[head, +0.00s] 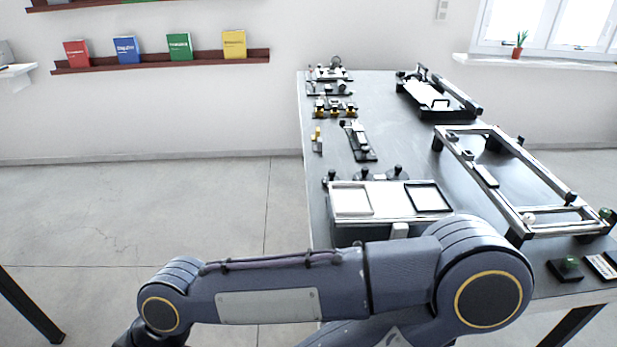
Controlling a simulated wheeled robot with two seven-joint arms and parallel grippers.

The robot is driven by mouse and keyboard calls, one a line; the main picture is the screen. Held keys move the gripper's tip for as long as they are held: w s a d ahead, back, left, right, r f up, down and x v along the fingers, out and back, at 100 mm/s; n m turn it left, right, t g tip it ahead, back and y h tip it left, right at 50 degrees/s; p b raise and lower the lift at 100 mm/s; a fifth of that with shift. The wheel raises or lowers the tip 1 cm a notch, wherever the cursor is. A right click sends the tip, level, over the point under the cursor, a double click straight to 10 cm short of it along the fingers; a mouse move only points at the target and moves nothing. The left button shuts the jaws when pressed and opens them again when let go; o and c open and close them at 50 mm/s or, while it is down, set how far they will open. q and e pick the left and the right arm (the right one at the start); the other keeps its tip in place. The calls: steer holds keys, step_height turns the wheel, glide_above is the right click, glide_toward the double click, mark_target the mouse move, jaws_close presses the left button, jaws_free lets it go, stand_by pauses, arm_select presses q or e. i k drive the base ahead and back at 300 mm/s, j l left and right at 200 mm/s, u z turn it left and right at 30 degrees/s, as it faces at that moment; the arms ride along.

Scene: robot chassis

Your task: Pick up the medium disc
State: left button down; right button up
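I cannot make out a medium disc anywhere in the head view; some table items are too small to tell, and my arm hides part of the table's near side. One of my arms crosses the lower part of the picture, from the large joint at right to a smaller joint at lower left. Its end runs out of the bottom edge, so no fingers show. Neither my left nor my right gripper is in view.
A long grey table (400,146) carries a box with white and black frames (386,200), a large metal frame (500,203), a black-and-white device (437,100) and several small fixtures (334,108). Wall shelves (160,62) hold books.

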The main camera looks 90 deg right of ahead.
mark_target(364, 175)
steer(key=i+z, duration=0.6)
steer(key=z, duration=0.15)
steer(key=i+z, duration=0.35)
steer(key=i+l+z, duration=0.25)
steer(key=z, duration=0.25)
steer(key=i+l+z, duration=0.1)
steer(key=i+z, duration=0.9)
steer(key=i+j+z, duration=0.2)
steer(key=z, duration=0.25)
steer(key=i+l+z, duration=0.1)
steer(key=i+z, duration=0.15)
steer(key=z, duration=0.2)
steer(key=i+z, duration=0.2)
steer(key=z, duration=0.25)
steer(key=i+z, duration=0.25)
steer(key=z, duration=0.15)
steer(key=i+j+z, duration=0.15)
steer(key=z, duration=0.3)
steer(key=i+j+z, duration=0.25)
steer(key=z, duration=0.2)
